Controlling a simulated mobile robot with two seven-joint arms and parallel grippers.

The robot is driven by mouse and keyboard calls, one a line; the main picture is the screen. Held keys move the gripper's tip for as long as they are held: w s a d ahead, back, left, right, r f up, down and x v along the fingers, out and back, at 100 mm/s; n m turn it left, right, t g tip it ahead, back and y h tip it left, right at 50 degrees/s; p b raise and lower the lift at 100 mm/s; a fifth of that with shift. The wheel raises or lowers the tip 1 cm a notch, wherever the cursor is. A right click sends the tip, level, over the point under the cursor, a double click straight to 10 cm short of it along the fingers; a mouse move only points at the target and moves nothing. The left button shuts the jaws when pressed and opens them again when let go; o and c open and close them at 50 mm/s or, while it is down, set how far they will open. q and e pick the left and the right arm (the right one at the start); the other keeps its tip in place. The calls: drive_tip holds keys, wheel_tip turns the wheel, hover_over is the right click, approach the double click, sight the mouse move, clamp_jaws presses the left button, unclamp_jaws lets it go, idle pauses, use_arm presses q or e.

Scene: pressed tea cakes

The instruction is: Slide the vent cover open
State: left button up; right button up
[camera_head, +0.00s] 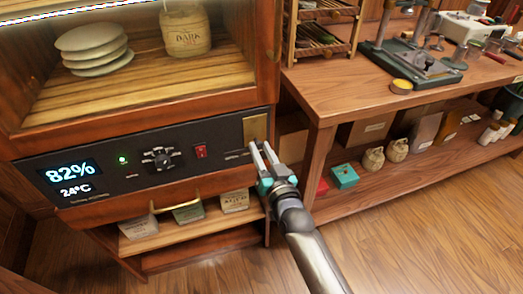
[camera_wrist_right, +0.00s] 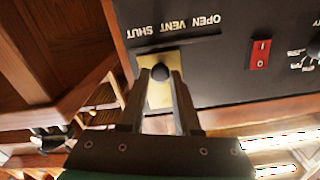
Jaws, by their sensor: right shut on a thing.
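The vent cover is a brass plate (camera_head: 256,128) at the right end of the dark control panel. It also shows in the right wrist view (camera_wrist_right: 158,97), with a dark round knob (camera_wrist_right: 160,71) on it. The lettering "OPEN VENT SHUT" appears upside down there, and the plate lies by the SHUT end. My right gripper (camera_head: 260,146) is at the plate, its two fingers on either side of the knob and shut on it. The fingers hide part of the plate. My left gripper is not in view.
The panel (camera_head: 225,133) also carries a lit display (camera_head: 72,175), a dial (camera_head: 161,159) and a red switch (camera_head: 201,151). A brass handle (camera_head: 175,204) and a shelf of wrapped cakes lie below. A wooden workbench (camera_head: 330,95) stands to the right. The floor in front is clear.

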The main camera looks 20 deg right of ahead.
clamp_jaws()
idle(0.8)
